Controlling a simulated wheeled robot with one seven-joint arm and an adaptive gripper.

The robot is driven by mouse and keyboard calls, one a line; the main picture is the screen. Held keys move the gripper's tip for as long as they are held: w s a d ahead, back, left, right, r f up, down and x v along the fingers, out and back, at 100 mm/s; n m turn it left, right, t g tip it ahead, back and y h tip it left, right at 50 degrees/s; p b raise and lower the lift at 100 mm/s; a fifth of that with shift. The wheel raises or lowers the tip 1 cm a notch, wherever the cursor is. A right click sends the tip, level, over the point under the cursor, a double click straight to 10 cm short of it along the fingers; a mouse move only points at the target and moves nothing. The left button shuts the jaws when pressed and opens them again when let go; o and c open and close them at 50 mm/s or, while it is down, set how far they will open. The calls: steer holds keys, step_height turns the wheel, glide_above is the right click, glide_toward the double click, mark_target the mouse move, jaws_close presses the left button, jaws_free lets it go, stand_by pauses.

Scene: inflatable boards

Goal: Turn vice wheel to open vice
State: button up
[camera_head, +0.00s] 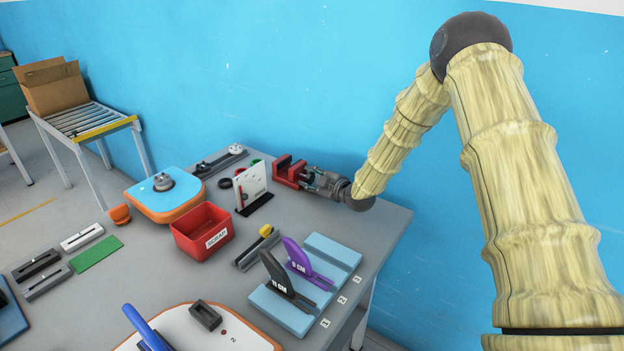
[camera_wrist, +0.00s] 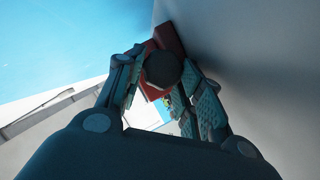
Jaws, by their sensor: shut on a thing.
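The red vice (camera_head: 291,172) stands on the grey table near its back edge, close to the blue wall. My gripper (camera_head: 315,180) is at the right side of the vice, reaching in from the right and low over the table. In the wrist view the fingers of my gripper (camera_wrist: 160,92) are around a dark round wheel (camera_wrist: 163,68), shut on it. The red body of the vice (camera_wrist: 166,40) shows behind the wheel. The gap between the vice jaws is too small to judge in the head view.
A white board on a black stand (camera_head: 252,187) is just left of the vice. A red bin (camera_head: 202,231) stands further left. Blue blocks (camera_head: 333,250) with black and purple upright pieces lie in front. The table's right corner is clear.

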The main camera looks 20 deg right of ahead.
mark_target(312, 178)
steer(key=o, duration=1)
steer(key=shift+d+f, duration=0.15)
steer(key=shift+d, duration=0.3)
steer(key=shift+f, duration=0.15)
steer(key=shift+s+a+f, duration=0.1)
steer(key=shift+f, duration=0.05)
steer(key=shift+a, duration=0.1)
steer(key=shift+s+d+r+p, duration=0.35)
steer(key=shift+s+d+r, duration=0.2)
steer(key=shift+s, duration=0.2)
steer(key=shift+s+r, duration=0.25)
steer(key=shift+s, duration=0.2)
steer(key=shift+r+p+v, duration=0.2)
steer(key=shift+p+v, duration=0.75)
steer(key=shift+v, duration=1.85)
steer(key=shift+p+v, duration=0.35)
steer(key=shift+v, duration=1.2)
steer(key=shift+d+r, duration=0.15)
steer(key=shift+d, duration=0.05)
